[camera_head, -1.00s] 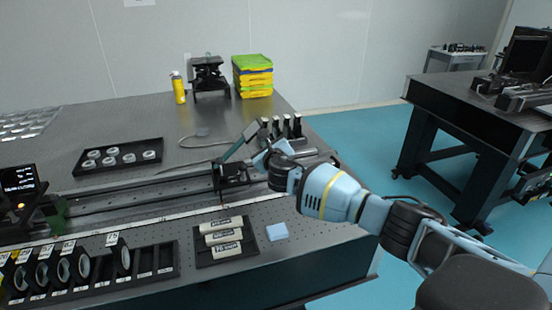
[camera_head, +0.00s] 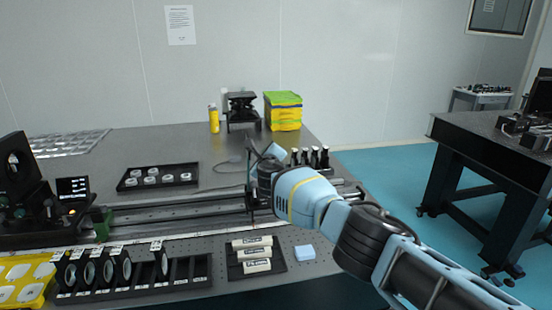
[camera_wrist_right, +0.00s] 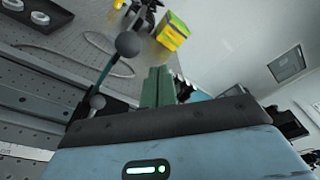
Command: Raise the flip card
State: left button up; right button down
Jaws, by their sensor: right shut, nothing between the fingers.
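The flip card (camera_head: 250,172) shows in the head view as a thin dark upright plate, seen nearly edge-on, at the right part of the long rail (camera_head: 170,212). In the right wrist view it appears as a narrow dark strip (camera_wrist_right: 108,72) with two round dark knobs beside it. My right gripper (camera_head: 273,151) is just right of the card, its body partly hiding the card's base. In the wrist view its green fingers (camera_wrist_right: 158,86) are together and empty, to the right of the strip. I cannot tell whether they touch the card. My left gripper is out of view.
Several dark bottles (camera_head: 310,157) stand just behind my right gripper.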

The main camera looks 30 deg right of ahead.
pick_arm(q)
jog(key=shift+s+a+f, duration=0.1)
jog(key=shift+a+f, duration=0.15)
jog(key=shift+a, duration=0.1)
pick_arm(e)
jog(key=a, duration=0.3)
jog(key=shift+w+a+r, duration=0.35)
jog(key=shift+w+a, duration=0.05)
